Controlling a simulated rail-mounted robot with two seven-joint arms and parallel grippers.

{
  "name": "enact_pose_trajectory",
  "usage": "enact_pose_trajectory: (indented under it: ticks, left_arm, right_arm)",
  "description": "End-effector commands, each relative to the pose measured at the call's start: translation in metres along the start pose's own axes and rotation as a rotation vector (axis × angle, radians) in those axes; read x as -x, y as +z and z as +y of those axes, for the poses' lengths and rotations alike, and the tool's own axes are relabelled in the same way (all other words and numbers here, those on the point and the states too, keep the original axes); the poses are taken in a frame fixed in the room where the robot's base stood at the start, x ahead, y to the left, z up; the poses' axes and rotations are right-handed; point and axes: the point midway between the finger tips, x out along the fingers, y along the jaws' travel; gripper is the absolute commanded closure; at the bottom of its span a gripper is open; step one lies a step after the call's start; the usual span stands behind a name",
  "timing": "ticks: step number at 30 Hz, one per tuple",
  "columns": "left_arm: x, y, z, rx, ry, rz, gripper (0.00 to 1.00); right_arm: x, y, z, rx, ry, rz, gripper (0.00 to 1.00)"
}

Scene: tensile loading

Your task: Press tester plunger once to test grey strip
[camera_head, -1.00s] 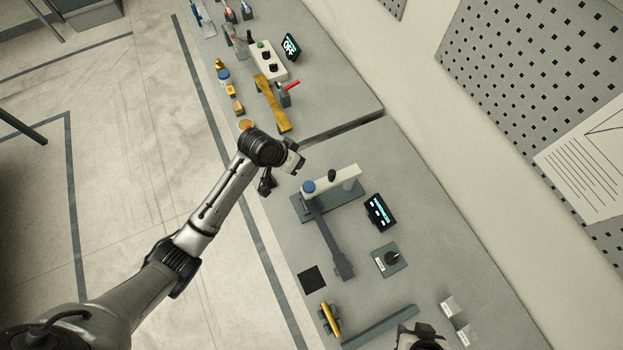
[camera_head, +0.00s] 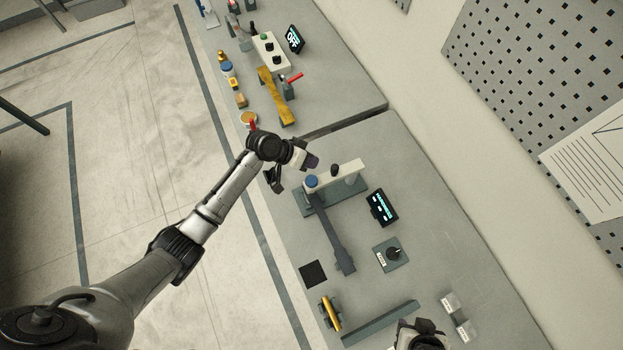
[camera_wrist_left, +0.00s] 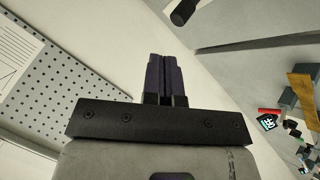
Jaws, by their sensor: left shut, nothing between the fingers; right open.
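The tester (camera_head: 347,175) has a white beam on a grey-green base, with a round blue cap at its left end and a black knob on the beam. The dark grey strip (camera_head: 334,238), widened at its end, runs from under the blue cap down across the bench. My left gripper (camera_head: 312,162) is shut and empty, its dark purple fingertips just above the blue cap in the picture; contact cannot be told. In the left wrist view its fingers (camera_wrist_left: 163,75) are pressed together. My right gripper (camera_head: 421,335) is at the bottom edge, open, its fingers mostly hidden.
A black square (camera_head: 313,273), a yellow bar (camera_head: 330,314) and a grey rail (camera_head: 381,323) lie nearer. Another bench with a gold strip (camera_head: 276,96) lies beyond a gap.

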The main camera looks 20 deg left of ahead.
Motion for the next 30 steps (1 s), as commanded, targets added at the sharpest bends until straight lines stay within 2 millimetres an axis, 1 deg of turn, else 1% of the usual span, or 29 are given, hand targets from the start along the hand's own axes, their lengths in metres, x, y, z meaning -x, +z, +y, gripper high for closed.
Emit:
enact_pose_trajectory:
  ticks: [8, 14, 21, 27, 30]
  left_arm:
    - [-0.011, 0.009, -0.008, 0.0, 0.0, 0.0, 1.0]
    - [-0.026, 0.02, -0.019, 0.0, -0.001, 0.0, 1.0]
    - [-0.048, 0.035, -0.035, 0.001, -0.001, 0.0, 1.0]
    - [-0.059, 0.043, -0.043, 0.001, -0.001, -0.001, 1.0]
    - [-0.061, 0.044, -0.044, 0.0, -0.001, -0.001, 1.0]
  right_arm:
    - [-0.015, 0.004, -0.003, -0.007, -0.005, 0.001, 0.57]
    - [-0.035, 0.011, -0.004, -0.01, -0.008, 0.001, 0.57]
    - [-0.063, 0.02, -0.006, -0.01, -0.008, 0.001, 0.57]
    - [-0.072, 0.023, -0.006, -0.009, -0.007, 0.0, 0.57]
    - [-0.074, 0.023, -0.005, -0.007, -0.005, 0.0, 0.57]
